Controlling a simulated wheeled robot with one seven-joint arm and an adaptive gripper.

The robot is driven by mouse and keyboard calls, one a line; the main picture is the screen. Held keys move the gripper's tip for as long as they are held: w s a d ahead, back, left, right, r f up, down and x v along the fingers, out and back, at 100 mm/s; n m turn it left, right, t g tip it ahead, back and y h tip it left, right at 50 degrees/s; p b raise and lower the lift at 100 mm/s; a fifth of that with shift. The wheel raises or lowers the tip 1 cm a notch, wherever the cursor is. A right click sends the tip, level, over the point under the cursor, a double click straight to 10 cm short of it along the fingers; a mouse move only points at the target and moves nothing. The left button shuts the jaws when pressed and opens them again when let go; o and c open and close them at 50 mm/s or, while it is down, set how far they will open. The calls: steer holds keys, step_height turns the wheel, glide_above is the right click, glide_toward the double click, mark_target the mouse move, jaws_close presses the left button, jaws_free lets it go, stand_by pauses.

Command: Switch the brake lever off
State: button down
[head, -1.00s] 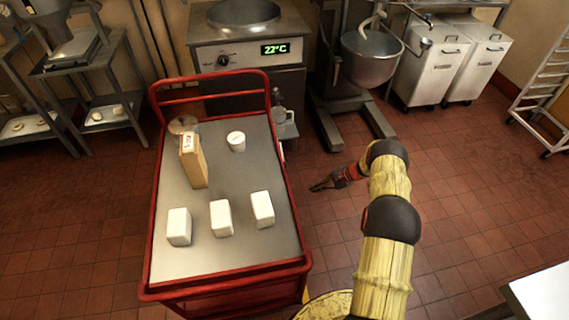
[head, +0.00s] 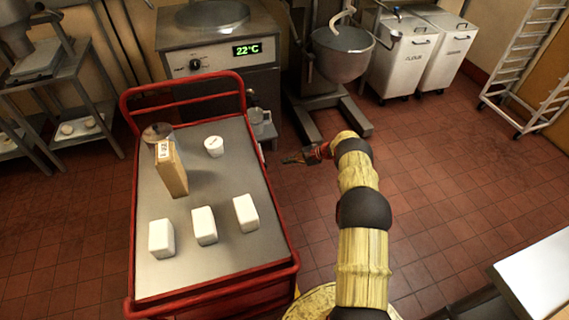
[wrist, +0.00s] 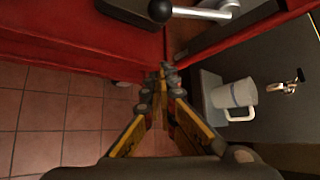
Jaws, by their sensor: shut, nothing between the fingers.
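The red cart (head: 215,279) carries three white blocks, a brown carton (head: 172,172) and a white tub (head: 214,147). A light mug (wrist: 232,95) stands on a small ledge by a tap (wrist: 285,88). A mixer (head: 342,55) stands behind. Tiled floor at right is free.

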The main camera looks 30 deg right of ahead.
steer(key=b+x, duration=0.3)
steer(key=x, duration=0.5)
steer(key=shift+s+a+r, duration=0.5)
steer(key=shift+a+r, duration=0.1)
steer(key=shift+r, duration=0.1)
steer(key=shift+s+a+r, duration=0.55)
steer(key=shift+a+r, duration=0.05)
steer(key=shift+r, duration=0.1)
steer(key=shift+a+r, duration=0.1)
